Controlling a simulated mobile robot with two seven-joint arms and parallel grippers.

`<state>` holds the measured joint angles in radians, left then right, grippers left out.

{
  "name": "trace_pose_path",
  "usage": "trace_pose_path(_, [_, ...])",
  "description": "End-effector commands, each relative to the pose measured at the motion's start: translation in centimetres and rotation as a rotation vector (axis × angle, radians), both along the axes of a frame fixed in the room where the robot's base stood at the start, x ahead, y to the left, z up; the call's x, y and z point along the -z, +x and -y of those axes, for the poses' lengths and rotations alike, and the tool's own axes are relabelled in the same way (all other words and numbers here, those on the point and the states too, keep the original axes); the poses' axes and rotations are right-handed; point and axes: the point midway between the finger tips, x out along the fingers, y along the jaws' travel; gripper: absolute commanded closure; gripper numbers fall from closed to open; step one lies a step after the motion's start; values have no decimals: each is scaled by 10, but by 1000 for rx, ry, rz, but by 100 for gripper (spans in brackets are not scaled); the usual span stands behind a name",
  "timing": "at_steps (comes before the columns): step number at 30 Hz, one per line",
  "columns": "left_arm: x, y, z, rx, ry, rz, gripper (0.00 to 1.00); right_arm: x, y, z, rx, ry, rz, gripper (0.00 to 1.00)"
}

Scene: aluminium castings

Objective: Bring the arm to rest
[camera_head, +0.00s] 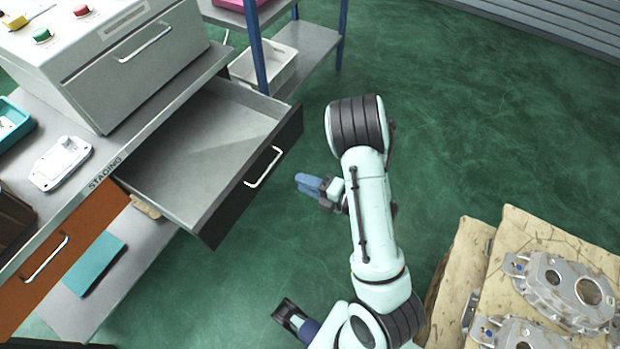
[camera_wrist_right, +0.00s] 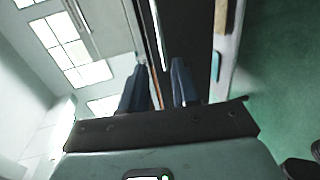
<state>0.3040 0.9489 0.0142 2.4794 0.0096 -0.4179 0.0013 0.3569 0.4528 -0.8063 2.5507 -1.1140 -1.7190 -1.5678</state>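My right arm reaches up the middle of the head view and bends back at a black ribbed joint. My right gripper (camera_head: 309,184) has blue fingers, which point left toward the front of the open drawer (camera_head: 262,185) and stand apart from it over the green floor. In the right wrist view the two dark blue fingers of the right gripper (camera_wrist_right: 160,84) stand apart with nothing between them.
A worktop marked STAGING (camera_head: 105,173) carries a white casting (camera_head: 60,160) and a grey machine (camera_head: 140,55). The grey drawer juts out, empty. A white bin (camera_head: 268,68) is on a shelf behind. Castings (camera_head: 562,290) lie on tan board at lower right. Green floor is open beyond.

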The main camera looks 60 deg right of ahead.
Motion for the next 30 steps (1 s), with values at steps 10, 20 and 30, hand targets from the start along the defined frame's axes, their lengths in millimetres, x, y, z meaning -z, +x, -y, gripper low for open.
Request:
trace_pose_path(10, [-4,-4,1,3,-3,-11,60,0,-3,0,1,1,1,70])
trace_pose_path(20, [-4,-3,1,3,-3,-11,60,0,-3,0,0,1,1,70])
trace_pose_path(30, [-31,-2,1,5,-5,-13,60,61,13,-24,164,359,-306,70])
